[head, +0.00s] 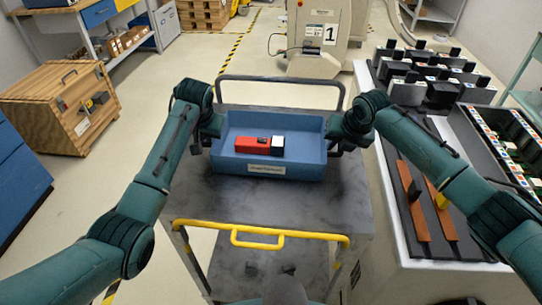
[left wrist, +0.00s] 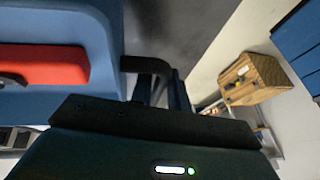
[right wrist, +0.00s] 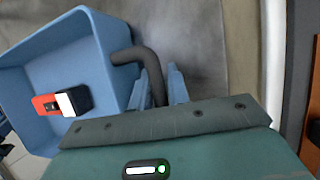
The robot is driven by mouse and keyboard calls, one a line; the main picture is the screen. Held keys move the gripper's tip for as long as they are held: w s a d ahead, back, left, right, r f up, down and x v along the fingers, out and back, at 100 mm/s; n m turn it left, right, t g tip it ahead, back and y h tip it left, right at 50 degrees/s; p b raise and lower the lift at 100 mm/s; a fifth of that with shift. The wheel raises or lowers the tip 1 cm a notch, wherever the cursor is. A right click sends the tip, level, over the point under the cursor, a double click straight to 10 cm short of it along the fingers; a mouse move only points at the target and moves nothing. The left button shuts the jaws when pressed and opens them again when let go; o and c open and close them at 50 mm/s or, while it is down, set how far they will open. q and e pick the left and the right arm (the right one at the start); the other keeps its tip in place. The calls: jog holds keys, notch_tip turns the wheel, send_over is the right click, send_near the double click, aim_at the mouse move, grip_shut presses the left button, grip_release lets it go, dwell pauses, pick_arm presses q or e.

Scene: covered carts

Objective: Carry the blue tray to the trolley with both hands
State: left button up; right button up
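The blue tray (head: 235,165) is level over the grey trolley top (head: 205,195), near its far end. I cannot tell whether it touches the top. A red block with a black and white end (head: 258,146) lies in it. My left gripper (head: 205,140) is at the tray's left side, its fingers closed about the dark handle (left wrist: 150,66). My right gripper (head: 338,143) is at the right side, its fingers closed about the other dark handle (right wrist: 135,56). The trolley has a yellow push bar (head: 285,236) at its near end.
A counter (head: 395,225) with dark trays and small parts stands close on the trolley's right. A wooden crate (head: 60,105) stands on the floor at the left. A white machine marked 1 (head: 318,38) stands behind the trolley. The floor on the left is mostly clear.

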pick_arm(q)
jog(key=o, duration=0.3)
jog(key=shift+r, duration=0.1)
pick_arm(e)
jog(key=o, duration=0.3)
jog(key=shift+r, duration=0.1)
jog(key=shift+r, duration=0.1)
pick_arm(q)
jog(key=v, duration=1.2)
pick_arm(e)
jog(key=v, duration=1.2)
